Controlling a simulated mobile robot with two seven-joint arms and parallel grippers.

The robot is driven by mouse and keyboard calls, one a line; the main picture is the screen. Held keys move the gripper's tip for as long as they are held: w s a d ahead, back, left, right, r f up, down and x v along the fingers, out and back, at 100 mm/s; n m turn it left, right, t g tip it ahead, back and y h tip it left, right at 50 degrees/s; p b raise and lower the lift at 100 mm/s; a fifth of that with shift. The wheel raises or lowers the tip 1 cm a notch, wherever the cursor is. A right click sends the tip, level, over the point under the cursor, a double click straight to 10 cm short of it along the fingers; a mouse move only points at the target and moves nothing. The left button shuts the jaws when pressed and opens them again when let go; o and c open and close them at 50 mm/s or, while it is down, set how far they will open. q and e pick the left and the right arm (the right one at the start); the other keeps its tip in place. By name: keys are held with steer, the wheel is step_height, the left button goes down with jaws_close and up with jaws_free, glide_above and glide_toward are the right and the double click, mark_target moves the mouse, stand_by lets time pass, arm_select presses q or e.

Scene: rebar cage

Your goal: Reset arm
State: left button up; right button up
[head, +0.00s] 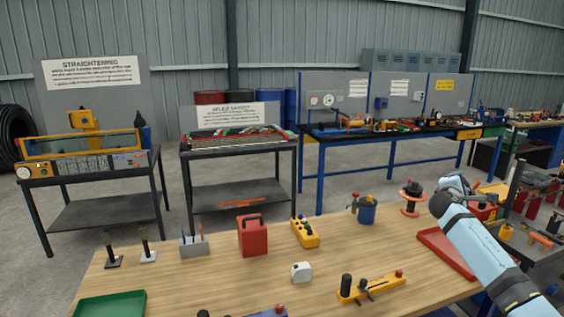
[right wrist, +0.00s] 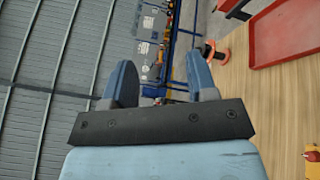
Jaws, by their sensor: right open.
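My right arm reaches in from the lower right of the head view, above the right end of the wooden workbench (head: 215,285). In the right wrist view my right gripper (right wrist: 162,84) has its two blue-grey fingers spread apart with nothing between them. In the head view the fingers are too small and too turned away to make out clearly. My left arm and left gripper do not show in either view.
The workbench holds a red box (head: 253,237), a white tape measure (head: 301,272), a yellow tool (head: 370,288), a blue can (head: 367,213), a spool (head: 411,198), a green tray (head: 110,304) and a red tray (head: 446,253). Bare wood lies between them. Other tables stand behind.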

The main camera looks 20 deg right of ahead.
steer(key=w+a+f+m+t+y, duration=0.2)
steer(key=w+a+m+t+y, duration=0.55)
steer(key=a+y, duration=0.35)
steer(key=s+a+f+n+g+y, duration=0.1)
steer(key=s+a+f+y, duration=0.1)
steer(key=s+a+f, duration=0.55)
steer(key=s+a+f+n+g+y, duration=0.1)
steer(key=s+a+f+y, duration=0.1)
steer(key=a+f, duration=0.95)
steer(key=s+a+f+g+y, duration=0.2)
steer(key=s+a+f+y, duration=0.1)
steer(key=s+a+f, duration=1.2)
steer(key=s+a, duration=0.2)
steer(key=s, duration=0.4)
steer(key=s+a+f+m+g, duration=0.1)
steer(key=s+a, duration=0.2)
steer(key=s, duration=0.4)
steer(key=s+a+f+m+y, duration=0.1)
steer(key=s+a+f, duration=0.1)
steer(key=s, duration=0.5)
steer(key=shift+s+a+g, duration=0.15)
steer(key=shift+a+g, duration=0.2)
steer(key=shift+a, duration=0.5)
